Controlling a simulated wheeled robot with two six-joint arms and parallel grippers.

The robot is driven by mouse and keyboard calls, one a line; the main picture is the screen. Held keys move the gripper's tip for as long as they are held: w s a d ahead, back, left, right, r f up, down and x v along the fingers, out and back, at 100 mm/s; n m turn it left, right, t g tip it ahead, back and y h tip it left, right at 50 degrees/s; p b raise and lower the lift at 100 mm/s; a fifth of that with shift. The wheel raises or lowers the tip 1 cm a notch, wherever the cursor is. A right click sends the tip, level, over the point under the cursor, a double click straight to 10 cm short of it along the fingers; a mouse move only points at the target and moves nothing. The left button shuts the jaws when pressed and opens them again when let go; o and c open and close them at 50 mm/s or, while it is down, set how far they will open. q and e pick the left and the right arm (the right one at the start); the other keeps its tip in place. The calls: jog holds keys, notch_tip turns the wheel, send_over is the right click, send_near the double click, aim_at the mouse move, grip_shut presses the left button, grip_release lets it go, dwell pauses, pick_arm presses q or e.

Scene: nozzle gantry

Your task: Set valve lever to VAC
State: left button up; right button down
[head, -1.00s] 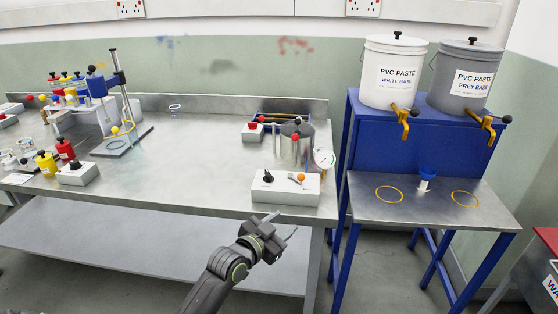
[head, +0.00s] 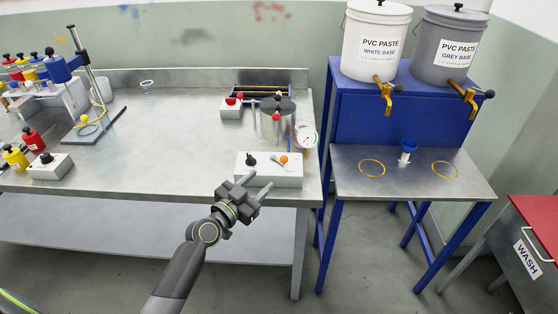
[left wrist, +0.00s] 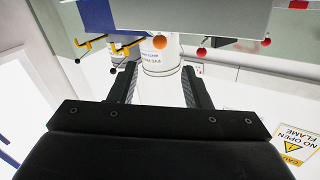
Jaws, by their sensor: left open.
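A white control box (head: 262,177) stands at the front right edge of the steel bench. On its top are a black knob (head: 251,160) and a short lever with an orange ball end (head: 283,159). No VAC label is readable. My left gripper (head: 258,185) is open and empty, just in front of the box, with its fingers toward the box front and apart from the lever. In the left wrist view, the orange ball (left wrist: 160,42) shows ahead, between and beyond the two open fingers (left wrist: 157,84). My right gripper is out of view.
A metal pot (head: 277,120) with a gauge (head: 307,137) stands behind the box. A red-knobbed box (head: 231,107) is to its left. A blue stand (head: 345,118) with paste buckets is at the right. The bench middle is clear.

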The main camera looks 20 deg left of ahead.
aim_at(282, 161)
pick_arm(q)
jog(key=x, duration=1)
jog(key=shift+p, duration=0.3)
grip_shut()
